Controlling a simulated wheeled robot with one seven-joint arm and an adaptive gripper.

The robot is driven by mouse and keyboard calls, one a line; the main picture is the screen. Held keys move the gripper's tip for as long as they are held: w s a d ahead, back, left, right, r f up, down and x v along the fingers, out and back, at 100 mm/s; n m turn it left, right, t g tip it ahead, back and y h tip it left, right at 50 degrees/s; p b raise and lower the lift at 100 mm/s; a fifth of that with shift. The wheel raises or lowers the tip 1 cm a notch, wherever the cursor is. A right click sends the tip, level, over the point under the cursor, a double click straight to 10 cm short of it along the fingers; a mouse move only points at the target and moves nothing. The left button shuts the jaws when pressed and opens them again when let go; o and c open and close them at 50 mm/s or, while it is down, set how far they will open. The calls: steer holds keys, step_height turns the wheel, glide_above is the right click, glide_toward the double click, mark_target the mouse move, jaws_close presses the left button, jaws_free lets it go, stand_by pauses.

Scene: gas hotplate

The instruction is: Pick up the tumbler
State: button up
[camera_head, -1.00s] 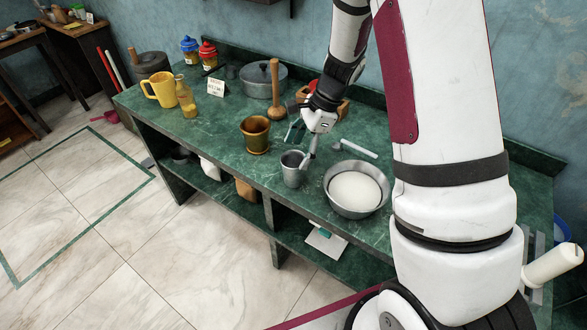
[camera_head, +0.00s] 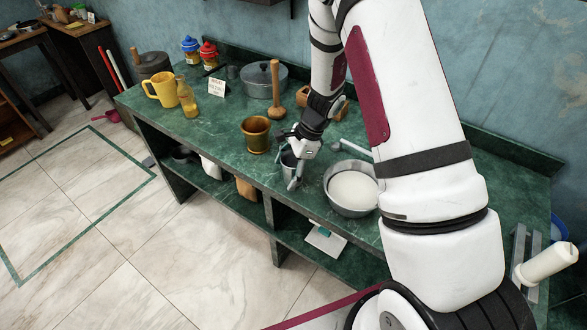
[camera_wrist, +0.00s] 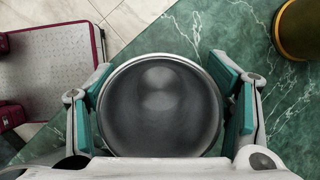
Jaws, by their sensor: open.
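The tumbler is a grey metal cup on the green marbled counter, near its front edge. In the head view the tumbler (camera_head: 288,166) is partly hidden by my gripper (camera_head: 288,164). In the wrist view I look down into the round mouth of the tumbler (camera_wrist: 160,105). My gripper (camera_wrist: 165,100) is open, with one teal-padded finger on each side of the tumbler. The left pad is very close to the rim; a narrow gap shows at the right pad. I cannot tell whether either pad touches it.
A brass mortar (camera_head: 255,140) stands left of the tumbler, and it shows in the wrist view (camera_wrist: 300,28). A metal bowl with white contents (camera_head: 352,209) stands close on the right.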

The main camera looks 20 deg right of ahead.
steer(key=c, duration=1.2)
steer(key=shift+c, duration=0.2)
